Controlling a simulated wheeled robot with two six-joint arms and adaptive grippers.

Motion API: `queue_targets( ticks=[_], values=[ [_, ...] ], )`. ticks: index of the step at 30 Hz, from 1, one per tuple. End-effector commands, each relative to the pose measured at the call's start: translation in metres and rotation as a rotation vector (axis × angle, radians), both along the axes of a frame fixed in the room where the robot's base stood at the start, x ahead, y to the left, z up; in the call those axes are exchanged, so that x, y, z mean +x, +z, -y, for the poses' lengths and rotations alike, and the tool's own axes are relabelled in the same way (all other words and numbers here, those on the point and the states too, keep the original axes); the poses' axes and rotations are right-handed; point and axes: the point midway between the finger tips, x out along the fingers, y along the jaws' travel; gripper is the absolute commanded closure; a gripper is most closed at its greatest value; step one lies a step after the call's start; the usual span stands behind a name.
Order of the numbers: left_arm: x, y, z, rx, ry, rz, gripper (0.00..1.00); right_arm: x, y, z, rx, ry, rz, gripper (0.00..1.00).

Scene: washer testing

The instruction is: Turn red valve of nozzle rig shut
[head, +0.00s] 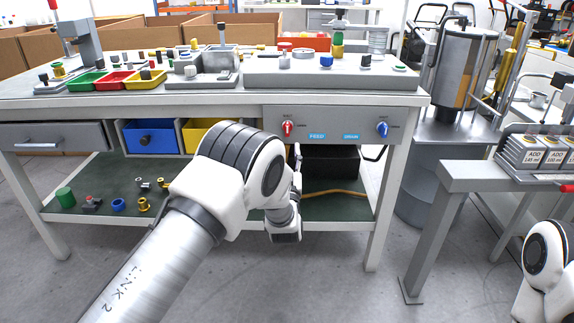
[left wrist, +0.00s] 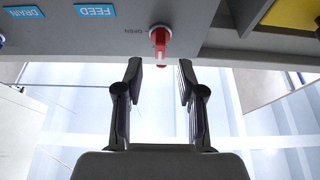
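The red valve (head: 287,128) sits on the grey front panel (head: 340,115) under the bench top, left of the blue FEED label. Its handle looks upright. In the left wrist view the red valve (left wrist: 161,42) is just beyond my fingertips and lined up with the gap between them, beside the word OPEN. My left gripper (left wrist: 160,72) is open and empty, with a finger on either side of the gap. In the head view my left gripper (head: 297,163) is just below the valve, partly hidden by my wrist. My right gripper is out of view; only part of my right arm shows.
A blue valve (head: 382,129) is on the same panel at right, past the DRAIN label (head: 351,136). A blue bin (head: 151,138) and a yellow bin (head: 203,134) sit left of the panel. A lower shelf (head: 335,205) lies beneath. A grey side table (head: 470,178) stands at right.

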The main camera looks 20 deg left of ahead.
Motion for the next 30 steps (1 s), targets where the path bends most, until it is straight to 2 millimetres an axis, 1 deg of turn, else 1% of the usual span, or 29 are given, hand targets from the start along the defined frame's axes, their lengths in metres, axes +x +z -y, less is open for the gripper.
queue_targets(
  ticks=[1, 3, 7, 10, 17, 19, 20, 22, 23, 24, 26, 27, 29, 30],
  values=[
    [-0.012, -0.005, 0.005, 0.002, -0.003, -0.004, 0.61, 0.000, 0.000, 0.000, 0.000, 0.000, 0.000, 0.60],
    [-0.026, -0.011, 0.008, 0.001, -0.002, -0.003, 0.61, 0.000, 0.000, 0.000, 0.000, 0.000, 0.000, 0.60],
    [-0.043, -0.019, 0.013, 0.000, -0.001, -0.001, 0.61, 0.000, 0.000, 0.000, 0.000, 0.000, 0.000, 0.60],
    [-0.048, -0.021, 0.014, 0.000, -0.001, 0.000, 0.61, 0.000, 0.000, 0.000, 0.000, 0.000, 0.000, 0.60],
    [-0.048, -0.021, 0.014, 0.000, 0.000, 0.000, 0.61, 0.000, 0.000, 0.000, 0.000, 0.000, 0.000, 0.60],
    [-0.049, -0.028, 0.013, -0.001, 0.002, -0.010, 0.61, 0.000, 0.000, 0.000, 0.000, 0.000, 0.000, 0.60],
    [-0.050, -0.034, 0.009, -0.004, 0.008, -0.021, 0.61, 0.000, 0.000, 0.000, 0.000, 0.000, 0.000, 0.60],
    [-0.055, -0.057, -0.009, -0.013, 0.037, -0.063, 0.61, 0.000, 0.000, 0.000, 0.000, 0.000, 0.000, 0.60],
    [-0.062, -0.071, -0.018, -0.013, 0.050, -0.098, 0.61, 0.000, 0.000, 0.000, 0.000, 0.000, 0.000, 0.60],
    [-0.073, -0.095, -0.030, -0.012, 0.060, -0.162, 0.61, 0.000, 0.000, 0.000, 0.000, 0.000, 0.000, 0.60],
    [-0.094, -0.138, -0.046, -0.019, 0.062, -0.301, 0.61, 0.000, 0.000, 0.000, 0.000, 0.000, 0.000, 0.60],
    [-0.111, -0.168, -0.055, -0.030, 0.058, -0.410, 0.61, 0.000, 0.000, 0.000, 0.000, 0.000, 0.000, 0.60],
    [-0.143, -0.213, -0.065, -0.052, 0.045, -0.582, 0.61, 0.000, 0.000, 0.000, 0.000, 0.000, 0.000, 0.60],
    [-0.167, -0.241, -0.070, -0.072, 0.034, -0.700, 0.61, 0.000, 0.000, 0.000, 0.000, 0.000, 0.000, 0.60]
  ],
)
